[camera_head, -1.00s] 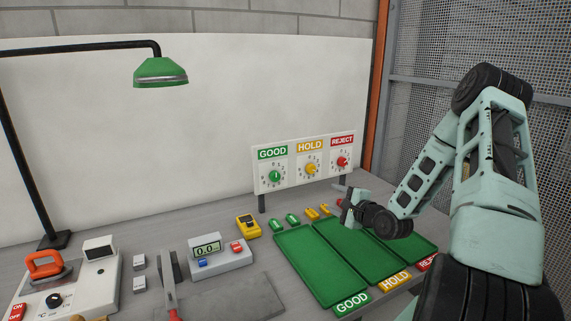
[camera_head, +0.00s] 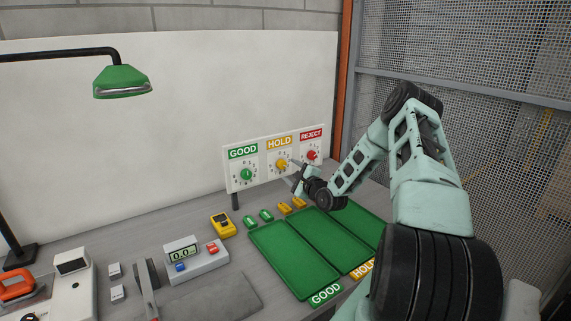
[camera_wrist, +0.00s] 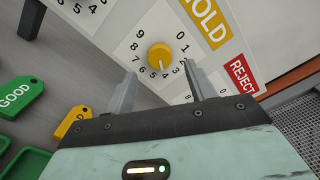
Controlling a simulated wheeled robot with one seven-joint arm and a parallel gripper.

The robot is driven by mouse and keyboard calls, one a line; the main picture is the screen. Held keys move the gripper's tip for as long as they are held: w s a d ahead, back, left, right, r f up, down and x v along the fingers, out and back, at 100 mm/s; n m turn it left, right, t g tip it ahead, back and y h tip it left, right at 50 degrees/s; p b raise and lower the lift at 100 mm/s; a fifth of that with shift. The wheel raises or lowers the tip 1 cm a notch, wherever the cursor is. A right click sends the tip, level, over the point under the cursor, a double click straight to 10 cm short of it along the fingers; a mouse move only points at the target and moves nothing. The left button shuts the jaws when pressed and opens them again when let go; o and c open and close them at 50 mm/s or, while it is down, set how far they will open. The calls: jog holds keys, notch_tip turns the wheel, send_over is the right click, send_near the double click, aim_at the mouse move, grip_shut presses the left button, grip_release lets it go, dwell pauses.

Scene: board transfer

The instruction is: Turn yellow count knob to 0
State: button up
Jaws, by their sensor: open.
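The yellow count knob (camera_head: 281,165) sits on its numbered dial under the HOLD label, in the middle of the white panel. In the wrist view the yellow knob (camera_wrist: 160,55) is just beyond my fingertips and between their lines. Its pale mark points toward the 4 and 5 side of the dial, away from 0; I cannot tell the exact number. My gripper (camera_wrist: 159,69) is open and empty, with a finger to each side of the knob and apart from it. In the head view my gripper (camera_head: 293,180) is close in front of the HOLD dial.
The green GOOD knob (camera_head: 246,174) and red REJECT knob (camera_head: 312,155) flank the yellow one. Green tags (camera_head: 250,222) and yellow tags (camera_head: 285,208) lie below the panel. Green trays (camera_head: 290,260) fill the bench front. A meter box (camera_head: 197,258) stands left of them.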

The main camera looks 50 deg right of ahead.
aim_at(283, 166)
jog(key=shift+p+x, duration=0.5)
jog(key=shift+x, duration=1.7)
jog(key=c, duration=1)
